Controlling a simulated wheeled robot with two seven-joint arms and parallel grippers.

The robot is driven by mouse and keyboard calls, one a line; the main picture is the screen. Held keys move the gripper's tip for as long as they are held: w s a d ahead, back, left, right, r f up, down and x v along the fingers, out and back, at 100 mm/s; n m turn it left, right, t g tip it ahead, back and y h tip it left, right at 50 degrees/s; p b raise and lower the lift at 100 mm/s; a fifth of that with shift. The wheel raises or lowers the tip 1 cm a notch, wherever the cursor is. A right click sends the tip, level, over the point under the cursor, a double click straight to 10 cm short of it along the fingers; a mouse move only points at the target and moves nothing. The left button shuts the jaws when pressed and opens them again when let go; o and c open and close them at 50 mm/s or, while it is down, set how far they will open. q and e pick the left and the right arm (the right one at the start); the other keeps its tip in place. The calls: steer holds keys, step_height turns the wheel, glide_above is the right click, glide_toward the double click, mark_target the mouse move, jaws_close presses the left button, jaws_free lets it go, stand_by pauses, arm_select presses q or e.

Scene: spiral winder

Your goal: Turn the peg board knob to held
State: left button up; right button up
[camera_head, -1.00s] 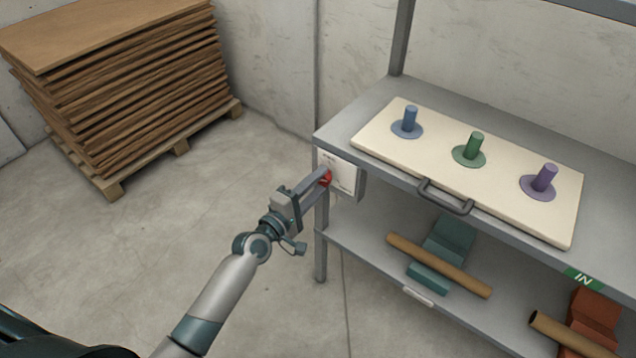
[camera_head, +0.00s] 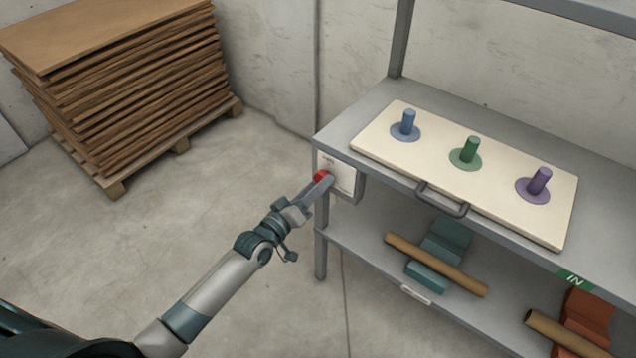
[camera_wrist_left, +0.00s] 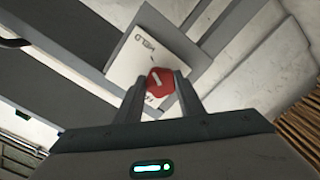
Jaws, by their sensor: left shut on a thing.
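The red knob (camera_head: 320,177) sits on the front of a white box (camera_head: 350,184) fixed at the left end of the shelf, just below its upper deck. My left gripper (camera_head: 324,181) is shut on the knob, a finger on each side. In the left wrist view the knob (camera_wrist_left: 160,80) shows a pale mark between the fingertips (camera_wrist_left: 160,84). Lettering that looks like HELD is printed on the box face above it, and other lettering by the knob is partly hidden. The cream peg board (camera_head: 400,165) lies flat on the upper deck. My right gripper is out of view.
The peg board carries a blue peg (camera_head: 408,122), a green peg (camera_head: 469,150) and a purple peg (camera_head: 540,181), and has a grey handle (camera_head: 441,200). The lower deck holds cardboard tubes (camera_head: 437,265) on blocks. Stacked boards (camera_head: 120,85) stand on a pallet; the floor is open.

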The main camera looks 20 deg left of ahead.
arm_select(q)
steer(key=shift+f+m, duration=0.1)
steer(key=shift+m, duration=0.4)
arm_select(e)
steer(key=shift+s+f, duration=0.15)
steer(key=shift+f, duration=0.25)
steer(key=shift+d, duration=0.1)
arm_select(q)
steer(key=o, duration=1.1)
steer(key=shift+s, duration=0.1)
steer(key=v, duration=1.7)
steer(key=shift+s+b, duration=0.1)
steer(key=shift+b, duration=0.2)
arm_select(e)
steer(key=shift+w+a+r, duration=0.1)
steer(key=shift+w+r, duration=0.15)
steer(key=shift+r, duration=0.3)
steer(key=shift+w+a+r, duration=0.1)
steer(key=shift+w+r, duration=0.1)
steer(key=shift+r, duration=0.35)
